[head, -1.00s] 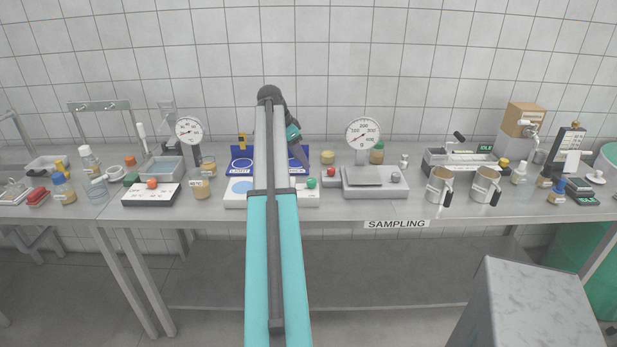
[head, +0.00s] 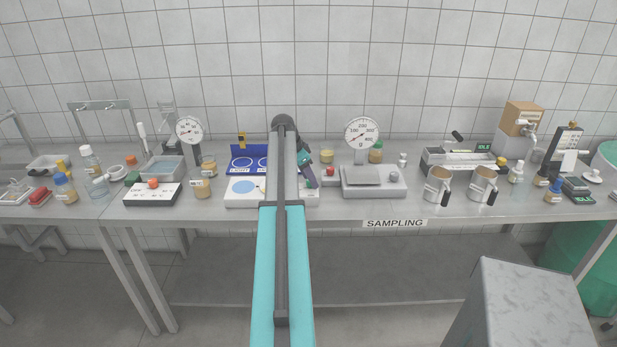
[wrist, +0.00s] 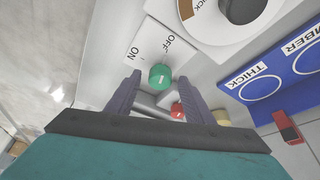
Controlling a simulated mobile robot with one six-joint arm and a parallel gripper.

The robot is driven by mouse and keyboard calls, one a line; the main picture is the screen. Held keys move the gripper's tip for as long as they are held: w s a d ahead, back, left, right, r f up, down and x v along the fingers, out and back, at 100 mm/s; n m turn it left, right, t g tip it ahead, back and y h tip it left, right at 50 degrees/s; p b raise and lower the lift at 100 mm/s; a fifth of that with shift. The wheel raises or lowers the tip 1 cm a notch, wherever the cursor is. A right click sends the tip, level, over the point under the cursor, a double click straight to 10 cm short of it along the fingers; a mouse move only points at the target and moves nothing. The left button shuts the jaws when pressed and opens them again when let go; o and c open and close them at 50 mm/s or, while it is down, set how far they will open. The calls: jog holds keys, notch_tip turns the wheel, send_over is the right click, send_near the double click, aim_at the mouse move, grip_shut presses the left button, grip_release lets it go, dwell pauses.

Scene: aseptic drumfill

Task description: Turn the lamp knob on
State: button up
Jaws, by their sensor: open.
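The green lamp knob (wrist: 160,74) sits on a white panel, beside a label plate marked ON and OFF (wrist: 152,46) in the wrist view. A short pale mark shows on its face; I cannot tell which word it points at. My gripper (wrist: 164,82) is open, its two purple fingers on either side of the knob in that view. I cannot tell whether they touch it. In the head view my gripper (head: 312,183) is low over the right end of the white lamp box (head: 238,200) with its pale blue disc, and the knob is hidden.
A blue panel with ringed spots (head: 241,153) stands behind the lamp box. A small box with a red knob (head: 330,170) and a grey scale (head: 374,188) are close on the right. A jar (head: 202,188) and a box with an orange-red knob (head: 152,195) are on the left.

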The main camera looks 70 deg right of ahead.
jog(key=shift+c, duration=0.2)
jog(key=c, duration=1)
